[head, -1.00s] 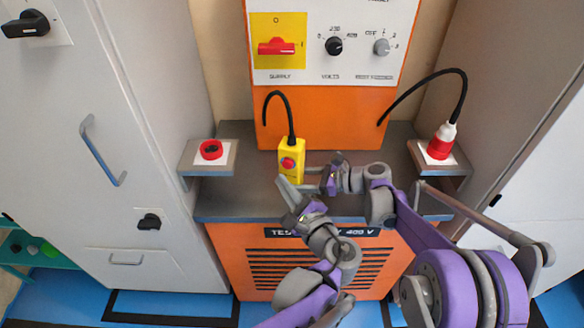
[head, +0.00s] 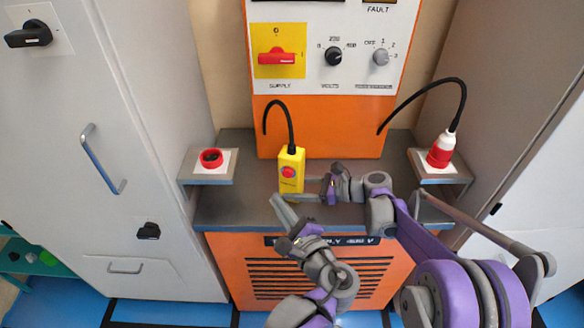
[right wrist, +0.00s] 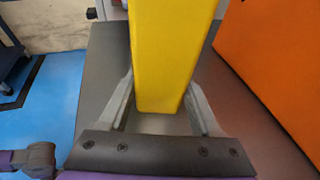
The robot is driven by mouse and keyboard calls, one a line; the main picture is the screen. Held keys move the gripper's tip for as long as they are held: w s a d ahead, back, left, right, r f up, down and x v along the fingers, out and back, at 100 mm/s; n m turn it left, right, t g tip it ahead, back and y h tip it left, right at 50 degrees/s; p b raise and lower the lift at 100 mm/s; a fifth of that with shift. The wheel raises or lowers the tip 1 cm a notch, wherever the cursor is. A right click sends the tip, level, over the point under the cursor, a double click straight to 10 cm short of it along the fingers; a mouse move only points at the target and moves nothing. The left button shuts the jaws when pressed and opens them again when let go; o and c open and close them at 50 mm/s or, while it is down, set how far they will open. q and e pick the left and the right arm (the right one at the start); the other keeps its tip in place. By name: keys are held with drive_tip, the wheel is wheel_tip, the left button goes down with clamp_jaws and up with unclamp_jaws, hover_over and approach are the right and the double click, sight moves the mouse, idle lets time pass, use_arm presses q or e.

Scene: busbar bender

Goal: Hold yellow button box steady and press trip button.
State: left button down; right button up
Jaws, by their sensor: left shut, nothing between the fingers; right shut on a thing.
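The yellow button box (head: 291,178) stands upright on the grey bench top, with its red trip button (head: 288,172) facing me. A black cable rises from its top. My right gripper (head: 300,191) reaches in from the right and is shut on the lower part of the box. In the right wrist view, the yellow box (right wrist: 168,60) sits between the two fingers; its button is not visible there. My left gripper (head: 276,201) is shut and empty. Its tips are just below and left of the box, apart from the button.
The orange supply cabinet (head: 320,125) with a red switch (head: 277,58) and knobs stands behind. A red socket (head: 211,158) is on the left shelf. A red and white plug (head: 442,150) is on the right shelf. The bench (head: 240,195) is clear left of the box.

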drive_tip(key=o, duration=1.1)
drive_tip(key=shift+c, duration=0.2)
drive_tip(key=shift+d, duration=0.1)
